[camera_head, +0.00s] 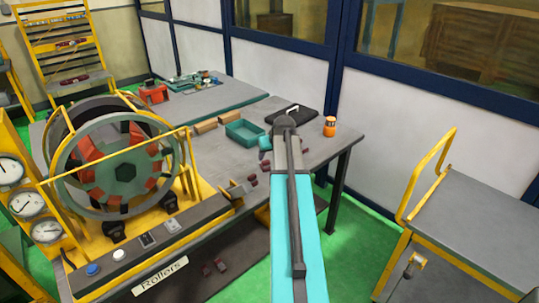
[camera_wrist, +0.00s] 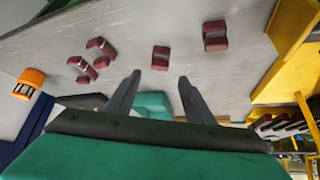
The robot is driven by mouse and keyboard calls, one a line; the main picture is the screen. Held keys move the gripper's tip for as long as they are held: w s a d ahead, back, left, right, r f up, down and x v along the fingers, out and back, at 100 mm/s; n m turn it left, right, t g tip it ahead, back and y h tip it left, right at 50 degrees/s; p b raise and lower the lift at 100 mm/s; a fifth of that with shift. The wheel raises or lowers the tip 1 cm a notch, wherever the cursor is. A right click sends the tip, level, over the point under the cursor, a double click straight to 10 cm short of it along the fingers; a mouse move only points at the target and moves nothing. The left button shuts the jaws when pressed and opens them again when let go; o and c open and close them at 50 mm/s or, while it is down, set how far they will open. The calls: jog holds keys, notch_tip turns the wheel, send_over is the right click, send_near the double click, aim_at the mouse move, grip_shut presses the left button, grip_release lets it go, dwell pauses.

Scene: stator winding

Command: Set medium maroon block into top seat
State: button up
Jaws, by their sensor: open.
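Several maroon blocks (camera_head: 252,180) lie on the grey table in the head view, right of the winding machine; my arm hides part of that area. In the wrist view one short maroon block (camera_wrist: 160,58) lies just beyond and between my fingertips. A larger maroon block (camera_wrist: 215,36) lies to its right, and two slotted ones (camera_wrist: 101,50) to its left. I cannot tell for sure which is medium. My gripper (camera_wrist: 159,77) is open and empty above the table. The round stator (camera_head: 125,173) stands upright with red pieces around its hub; its top seat is too small to make out.
A green tray (camera_head: 245,133), a black clipboard (camera_head: 291,117) and an orange jar (camera_head: 330,126) stand toward the table's back. The yellow roller frame (camera_head: 193,175) and its control panel border the table's left. A grey cart (camera_head: 475,215) is at the right.

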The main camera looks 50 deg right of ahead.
aim_at(266, 161)
jog(key=shift+f, duration=0.15)
jog(key=shift+b+x, duration=2.15)
jog(key=shift+x, duration=2.65)
jog(key=shift+w, duration=0.15)
grip_shut()
jog(key=shift+d, duration=0.1)
jog(key=shift+r, duration=0.2)
jog(key=shift+r+p, duration=1.35)
jog(key=shift+r, duration=1.55)
